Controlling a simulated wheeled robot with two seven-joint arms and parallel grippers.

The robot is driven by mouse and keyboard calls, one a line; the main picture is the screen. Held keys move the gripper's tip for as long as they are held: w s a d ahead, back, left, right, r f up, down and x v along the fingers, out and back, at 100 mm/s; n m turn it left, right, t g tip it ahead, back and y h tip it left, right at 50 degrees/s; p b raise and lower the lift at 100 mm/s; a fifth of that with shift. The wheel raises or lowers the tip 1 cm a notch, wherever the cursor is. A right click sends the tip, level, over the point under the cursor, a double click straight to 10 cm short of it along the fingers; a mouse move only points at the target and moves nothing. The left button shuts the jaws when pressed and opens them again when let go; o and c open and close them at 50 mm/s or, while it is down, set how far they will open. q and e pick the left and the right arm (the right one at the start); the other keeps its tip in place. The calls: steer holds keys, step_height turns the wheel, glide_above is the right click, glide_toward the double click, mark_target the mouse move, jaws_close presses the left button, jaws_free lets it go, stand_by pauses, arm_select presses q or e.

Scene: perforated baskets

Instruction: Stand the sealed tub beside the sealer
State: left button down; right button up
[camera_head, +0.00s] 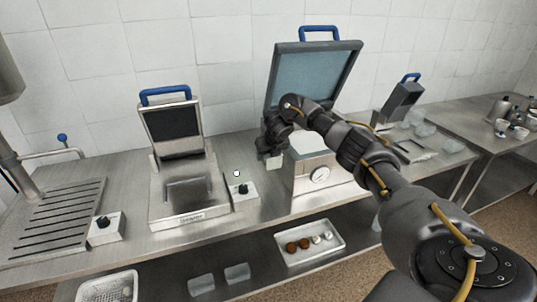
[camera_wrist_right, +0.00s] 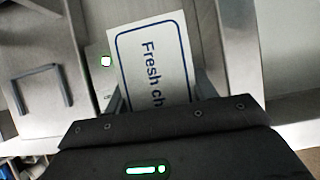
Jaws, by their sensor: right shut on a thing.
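A machine with a round gauge and a raised, blue-handled lid stands mid-counter; its front (camera_head: 305,180) faces me. A flatter steel machine (camera_head: 180,210) with an upright panel and a blue handle stands to its left. I cannot tell which is the sealer. My right gripper (camera_head: 271,158) points down at the gauge machine's left side. In the right wrist view it (camera_wrist_right: 158,100) is shut on the tub (camera_wrist_right: 152,62), whose white, blue-bordered top reads "Fresh ch". The tub's sides and base are hidden. My left gripper is out of view.
A small knob box (camera_head: 245,193) stands between the two machines. Another knob box (camera_head: 107,228) is beside the slotted drainboard (camera_head: 60,220) at left. A smaller blue-handled device (camera_head: 402,98) and clear tubs (camera_head: 425,130) are at right. A tray (camera_head: 310,258) of round items lies below.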

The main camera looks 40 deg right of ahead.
steer(key=b, duration=0.9)
glide_above(267, 183)
steer(key=s, duration=0.2)
steer(key=f, duration=1.1)
steer(key=shift+w+a, duration=0.15)
steer(key=shift+a, duration=0.15)
steer(key=shift+f+b, duration=0.35)
steer(key=shift+f, duration=0.45)
steer(key=o, duration=1.2)
steer(key=shift+r, duration=0.1)
step_height(267, 183, up, 11)
steer(key=p, duration=0.9)
steer(key=shift+p, duration=0.3)
